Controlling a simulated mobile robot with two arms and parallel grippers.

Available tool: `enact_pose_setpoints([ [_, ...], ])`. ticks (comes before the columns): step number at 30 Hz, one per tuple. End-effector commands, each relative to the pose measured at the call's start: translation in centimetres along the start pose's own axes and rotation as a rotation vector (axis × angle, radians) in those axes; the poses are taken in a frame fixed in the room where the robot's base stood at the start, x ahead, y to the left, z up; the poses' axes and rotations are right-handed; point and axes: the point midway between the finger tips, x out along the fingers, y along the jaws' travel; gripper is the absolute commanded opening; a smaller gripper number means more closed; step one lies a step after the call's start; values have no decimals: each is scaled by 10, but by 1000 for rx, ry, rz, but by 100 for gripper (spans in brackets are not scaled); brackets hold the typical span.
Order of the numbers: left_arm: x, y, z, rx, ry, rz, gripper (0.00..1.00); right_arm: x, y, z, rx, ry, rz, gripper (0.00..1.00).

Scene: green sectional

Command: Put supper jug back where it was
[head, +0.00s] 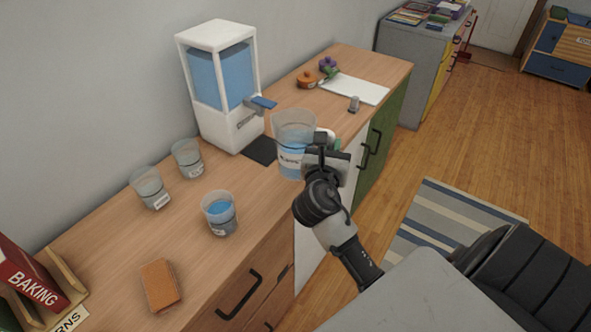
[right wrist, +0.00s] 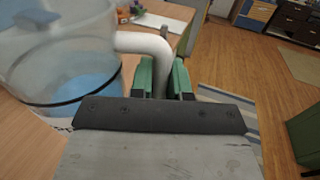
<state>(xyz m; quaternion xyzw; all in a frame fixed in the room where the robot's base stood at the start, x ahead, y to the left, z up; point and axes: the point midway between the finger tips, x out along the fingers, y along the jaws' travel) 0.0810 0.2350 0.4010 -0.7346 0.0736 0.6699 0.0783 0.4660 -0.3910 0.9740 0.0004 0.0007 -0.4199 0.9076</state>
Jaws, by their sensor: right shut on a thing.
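The supper jug (head: 291,135) is a clear, tapered jug with blue liquid, a dark band, a label and a pale handle. It is at the counter's front edge, right of the white dispenser. My right gripper (head: 326,147) is shut on its handle, on the jug's right side. In the right wrist view the jug (right wrist: 55,65) fills the left, and the green fingertips of the gripper (right wrist: 161,80) close around the handle. I cannot tell whether the jug's base touches the counter (head: 110,225). My left gripper is not in view.
The dispenser (head: 240,133) holds blue liquid, with a black mat (head: 261,150) at its foot. Clear cups (head: 151,188) (head: 187,158) and a cup of blue liquid (head: 219,213) stand left. A brown block (head: 160,285) lies nearer. White paper (head: 352,89) lies beyond the jug.

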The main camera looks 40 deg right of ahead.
Motion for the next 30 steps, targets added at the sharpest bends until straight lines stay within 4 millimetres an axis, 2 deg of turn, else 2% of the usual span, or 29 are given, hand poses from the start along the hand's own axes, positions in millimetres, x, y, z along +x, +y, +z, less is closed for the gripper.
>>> enact_pose_setpoints([
  [3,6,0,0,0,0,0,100,8,28,-17,4,-2,3,0],
  [6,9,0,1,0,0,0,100,13,47,-28,3,-3,3,0],
  [10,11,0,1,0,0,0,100,17,62,-37,3,-4,2,0],
  [14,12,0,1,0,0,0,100,18,67,-43,3,-3,3,0],
  [22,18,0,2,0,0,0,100,18,67,-78,1,-2,3,0],
  [30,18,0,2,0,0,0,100,18,67,-80,3,-4,3,0],
])
